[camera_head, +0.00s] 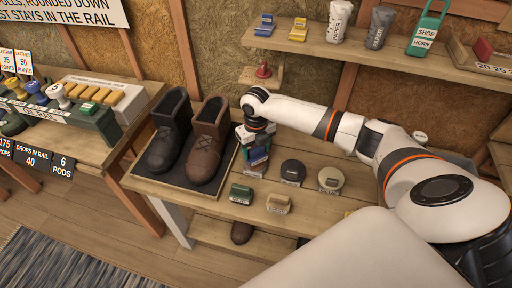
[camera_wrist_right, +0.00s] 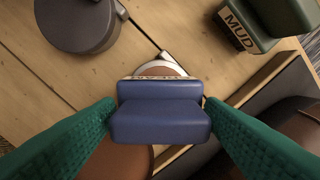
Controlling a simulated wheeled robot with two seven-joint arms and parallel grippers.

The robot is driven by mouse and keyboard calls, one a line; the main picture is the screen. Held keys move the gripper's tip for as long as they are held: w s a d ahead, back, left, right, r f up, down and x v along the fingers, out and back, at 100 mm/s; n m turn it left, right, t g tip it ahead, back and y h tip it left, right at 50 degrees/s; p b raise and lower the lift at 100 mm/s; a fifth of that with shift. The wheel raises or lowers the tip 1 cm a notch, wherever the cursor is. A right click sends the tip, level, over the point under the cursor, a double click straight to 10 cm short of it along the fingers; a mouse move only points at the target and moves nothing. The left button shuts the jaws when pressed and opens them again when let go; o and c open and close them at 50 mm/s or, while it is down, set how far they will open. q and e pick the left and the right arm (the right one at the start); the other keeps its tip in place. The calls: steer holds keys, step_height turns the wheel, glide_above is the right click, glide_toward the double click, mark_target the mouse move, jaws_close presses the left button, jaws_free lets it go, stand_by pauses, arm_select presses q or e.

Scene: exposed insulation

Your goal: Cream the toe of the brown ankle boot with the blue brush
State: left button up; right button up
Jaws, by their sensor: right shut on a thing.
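The brown ankle boot (camera_head: 205,145) stands upright on the left of the bench, its toe toward the front. My right gripper (camera_wrist_right: 160,118) is shut on the blue brush (camera_wrist_right: 160,120), which sits between the green fingers in the right wrist view. In the head view this gripper (camera_head: 256,148) is just right of the brown boot, over the bench. I cannot tell from these views whether the brush touches anything below. A dark tin (camera_head: 292,172) and a pale tin (camera_head: 330,180) lie to the right. My left gripper is out of view.
A black boot (camera_head: 166,132) stands left of the brown one on a dark mat (camera_head: 183,186). A green brush (camera_head: 241,193) marked MUD in the wrist view (camera_wrist_right: 265,22) and a tan brush (camera_head: 278,204) stand near the front edge. A shelf (camera_head: 310,47) hangs above my right arm.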

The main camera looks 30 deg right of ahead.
mark_target(255, 148)
steer(key=shift+r+p, duration=3.3)
steer(key=shift+r, duration=0.25)
steer(key=shift+f, duration=0.1)
steer(key=shift+w, duration=0.1)
steer(key=shift+a+r+m, duration=0.2)
steer(key=shift+m, duration=0.2)
steer(key=s+a+r+m, duration=0.6)
steer(key=s+r+m, duration=0.1)
steer(key=m, duration=1)
steer(key=s+a+r+m, duration=0.7)
steer(key=s+m, duration=0.1)
steer(key=m, duration=0.9)
steer(key=shift+r, duration=0.35)
